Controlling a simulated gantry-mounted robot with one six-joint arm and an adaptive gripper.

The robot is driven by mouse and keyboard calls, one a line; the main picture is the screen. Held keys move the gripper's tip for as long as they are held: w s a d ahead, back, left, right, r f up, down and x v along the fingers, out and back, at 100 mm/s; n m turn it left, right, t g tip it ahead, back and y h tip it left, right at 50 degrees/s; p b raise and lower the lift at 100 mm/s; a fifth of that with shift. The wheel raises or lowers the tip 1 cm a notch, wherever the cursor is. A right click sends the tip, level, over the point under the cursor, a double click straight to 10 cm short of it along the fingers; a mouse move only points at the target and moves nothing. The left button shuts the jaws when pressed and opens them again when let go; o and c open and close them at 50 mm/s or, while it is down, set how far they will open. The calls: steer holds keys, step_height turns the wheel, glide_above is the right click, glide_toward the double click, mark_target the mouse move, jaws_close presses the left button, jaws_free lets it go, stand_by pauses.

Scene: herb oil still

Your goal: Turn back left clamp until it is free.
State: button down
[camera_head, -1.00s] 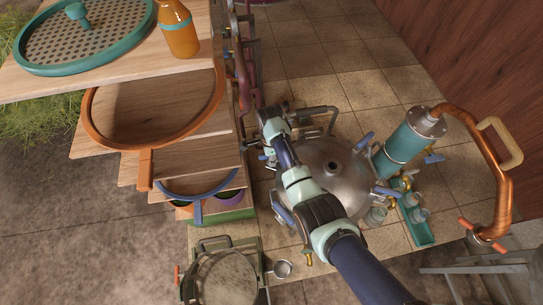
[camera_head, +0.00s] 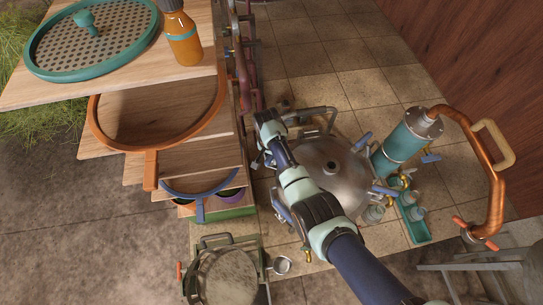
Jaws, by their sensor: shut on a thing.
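The steel still pot (camera_head: 345,170) stands on the tiled floor, with a domed lid and blue-handled clamps around its rim. My arm crosses over the pot from the lower right. My gripper (camera_head: 262,160) is at the pot's back left side, pointing down, shut on the back left clamp. The clamp and the fingertips are mostly hidden by my wrist, so I cannot tell how far it is turned. Another blue clamp (camera_head: 364,139) shows at the back right, one (camera_head: 384,191) at the right and one (camera_head: 281,207) at the front left.
A teal condenser (camera_head: 408,140) with a copper pipe (camera_head: 497,190) stands right of the pot. A teal tray (camera_head: 418,232) holds small jars. Wooden shelves (camera_head: 150,90) with sieves stand close on the left. A pipe frame stands behind. The back tiles are clear.

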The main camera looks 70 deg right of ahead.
steer(key=shift+r+n, duration=0.1)
steer(key=shift+n, duration=0.7)
steer(key=c, duration=1)
jaws_free()
steer(key=r, duration=0.8)
steer(key=shift+w, duration=0.25)
